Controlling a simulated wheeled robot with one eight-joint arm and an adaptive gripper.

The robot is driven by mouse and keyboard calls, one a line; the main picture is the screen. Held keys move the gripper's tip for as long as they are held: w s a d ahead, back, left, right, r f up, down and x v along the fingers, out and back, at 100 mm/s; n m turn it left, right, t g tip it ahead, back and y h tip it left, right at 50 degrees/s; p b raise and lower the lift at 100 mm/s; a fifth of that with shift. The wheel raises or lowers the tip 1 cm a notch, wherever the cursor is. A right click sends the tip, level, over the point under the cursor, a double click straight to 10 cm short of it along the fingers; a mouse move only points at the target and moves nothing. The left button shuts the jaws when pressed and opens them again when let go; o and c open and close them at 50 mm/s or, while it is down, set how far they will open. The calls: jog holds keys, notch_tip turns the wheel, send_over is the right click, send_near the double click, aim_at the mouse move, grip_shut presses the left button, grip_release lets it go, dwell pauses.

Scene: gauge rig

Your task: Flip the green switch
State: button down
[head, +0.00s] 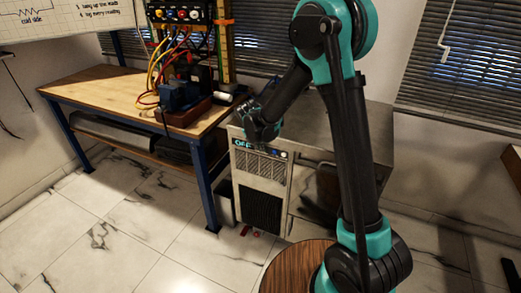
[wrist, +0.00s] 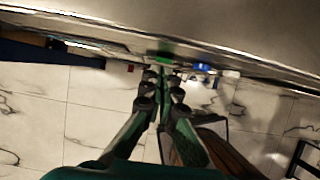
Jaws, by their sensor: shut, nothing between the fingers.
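The green switch (wrist: 165,58) shows in the wrist view as a small bright green piece on the front edge of the steel cabinet, right at my fingertips. My gripper (wrist: 163,76) is shut and empty, with its tips pointing at the switch; I cannot tell whether they touch. The switch cannot be made out in the head view.
A blue part (wrist: 203,68) sits right of the switch on the same edge. A wooden workbench (head: 100,88) with cables and a blue vise (head: 180,95) stands at left. A round wooden top (head: 292,262) is in front of the cabinet. Tiled floor between is mostly clear.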

jog(key=shift+w+d+r+g+y, duration=0.2)
jog(key=shift+w+g+y, duration=0.1)
jog(key=shift+w+g, duration=0.2)
jog(key=shift+r, duration=0.75)
jog(key=shift+s+a, duration=0.1)
jog(key=shift+s, duration=0.05)
